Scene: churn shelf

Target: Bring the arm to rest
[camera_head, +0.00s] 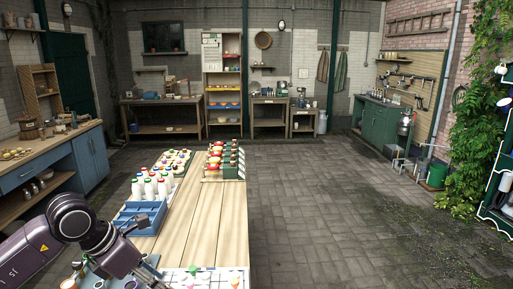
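My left arm comes in at the lower left, over the near left corner of the wooden table (202,226). My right arm and gripper are not in view.
White bottles (150,187) with coloured caps stand behind the crate. A patterned white tray (207,279) lies at the near edge. The table's middle and the paved floor (310,195) to the right are clear.

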